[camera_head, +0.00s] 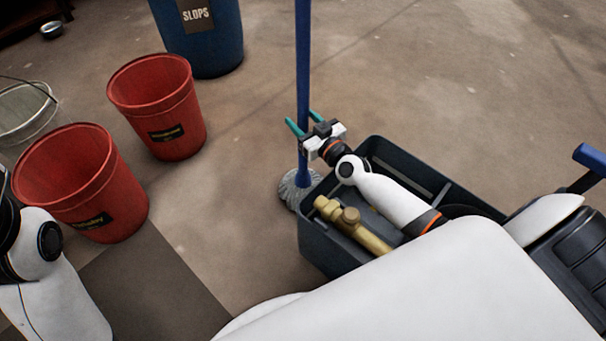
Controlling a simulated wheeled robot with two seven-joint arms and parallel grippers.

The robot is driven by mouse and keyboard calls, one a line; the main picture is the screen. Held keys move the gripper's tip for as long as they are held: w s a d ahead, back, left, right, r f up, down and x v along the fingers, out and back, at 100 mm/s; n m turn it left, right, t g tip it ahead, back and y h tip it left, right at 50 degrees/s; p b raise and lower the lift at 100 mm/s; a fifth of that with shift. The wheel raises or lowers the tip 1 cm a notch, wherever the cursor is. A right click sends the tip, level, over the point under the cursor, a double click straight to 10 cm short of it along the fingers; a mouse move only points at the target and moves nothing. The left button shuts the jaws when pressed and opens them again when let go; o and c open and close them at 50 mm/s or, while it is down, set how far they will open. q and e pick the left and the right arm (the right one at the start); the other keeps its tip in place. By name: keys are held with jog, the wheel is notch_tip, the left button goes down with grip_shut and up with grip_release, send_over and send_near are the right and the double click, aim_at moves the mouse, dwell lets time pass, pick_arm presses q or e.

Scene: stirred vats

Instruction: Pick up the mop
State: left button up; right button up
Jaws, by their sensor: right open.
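The mop (303,70) stands upright, with a long blue handle and a grey stringy head (297,188) on the floor. My right gripper (302,121) is open, with its teal fingertips on either side of the blue handle, low down above the mop head. I cannot tell whether the fingers touch the handle. The handle's top is out of the picture. My left arm shows at the lower left edge, but its gripper is not in view.
A dark grey bin (318,244) holding a brass fitting (350,222) stands under my right arm. Two red buckets (160,90) (75,180), a blue SLOPS barrel (215,50) and a metal pail (22,112) stand left.

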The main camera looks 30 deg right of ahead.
jog(key=shift+c, duration=0.2)
grip_shut()
jog(key=shift+r, duration=0.1)
jog(key=shift+r, duration=0.2)
